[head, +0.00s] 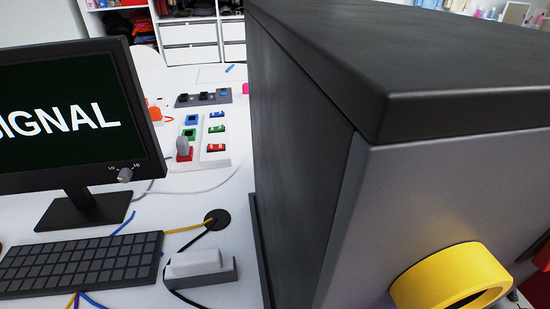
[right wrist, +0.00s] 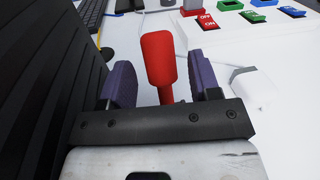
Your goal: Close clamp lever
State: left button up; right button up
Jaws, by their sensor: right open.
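A red lever handle (right wrist: 159,62), the likely clamp lever, stands up between the two purple fingers of my right gripper (right wrist: 160,68) in the right wrist view. The fingers are open, with visible gaps on both sides of the handle. The handle's lower end is hidden behind the gripper's dark crossbar, so I cannot see the clamp body. In the head view neither gripper shows, and the red handle cannot be made out there.
A tall dark box (head: 295,150) with a yellow ring (head: 450,277) on its front fills the head view's right side. A monitor (head: 75,125), keyboard (head: 80,263) and switch panel (head: 205,140) are on the white desk. A black ridged surface (right wrist: 35,90) is close left of my right gripper.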

jog(key=shift+a+b, duration=0.3)
jog(key=shift+a, duration=0.9)
jog(key=shift+c, duration=0.3)
grip_shut()
